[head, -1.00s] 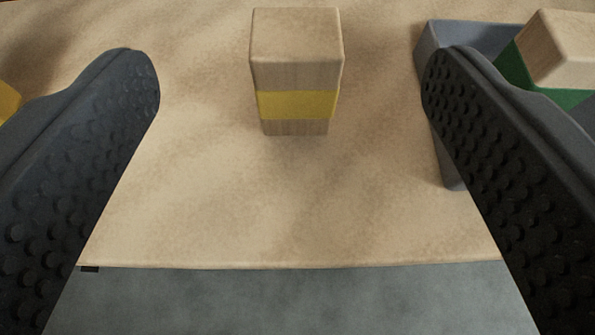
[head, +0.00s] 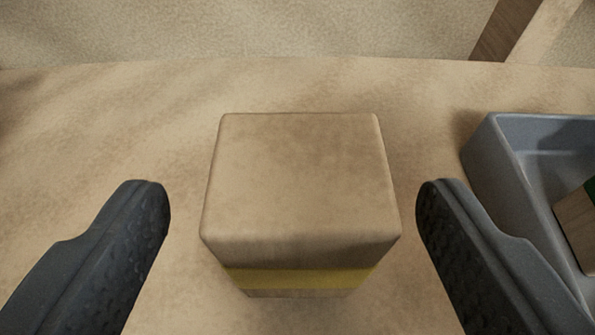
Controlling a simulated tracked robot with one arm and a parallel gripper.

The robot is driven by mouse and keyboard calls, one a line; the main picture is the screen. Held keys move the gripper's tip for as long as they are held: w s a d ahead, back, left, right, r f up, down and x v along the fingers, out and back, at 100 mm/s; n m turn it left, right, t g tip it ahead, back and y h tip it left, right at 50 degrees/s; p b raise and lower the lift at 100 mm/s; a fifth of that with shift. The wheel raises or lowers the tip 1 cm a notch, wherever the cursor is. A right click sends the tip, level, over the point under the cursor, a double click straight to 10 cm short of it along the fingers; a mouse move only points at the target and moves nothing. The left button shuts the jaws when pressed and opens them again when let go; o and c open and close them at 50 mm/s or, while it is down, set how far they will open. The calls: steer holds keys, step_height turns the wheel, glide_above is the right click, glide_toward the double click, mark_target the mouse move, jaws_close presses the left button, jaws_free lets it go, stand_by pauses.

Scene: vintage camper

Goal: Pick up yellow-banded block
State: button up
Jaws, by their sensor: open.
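The yellow-banded block (head: 300,185) is a pale wooden block with a yellow band low on its near face. It stands upright on the tan surface in the middle of the head view, seen largely from above. My gripper (head: 293,198) is open. One dark, studded finger is to the left of the block and one to the right, with a visible gap on each side. Neither finger appears to touch it. The block's far side and base are mostly hidden.
A grey-blue tray (head: 483,155) is at the right, close to my right finger. A wooden block (head: 577,228) with a bit of green lies in it. The tan surface (head: 110,130) is clear to the left and behind the block. A pale textured area is at the back.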

mark_target(299, 149)
steer(key=shift+b+x, duration=0.6)
steer(key=shift+x, duration=2.05)
steer(key=shift+d+r, duration=0.1)
steer(key=shift+r, duration=0.15)
steer(key=c, duration=1.1)
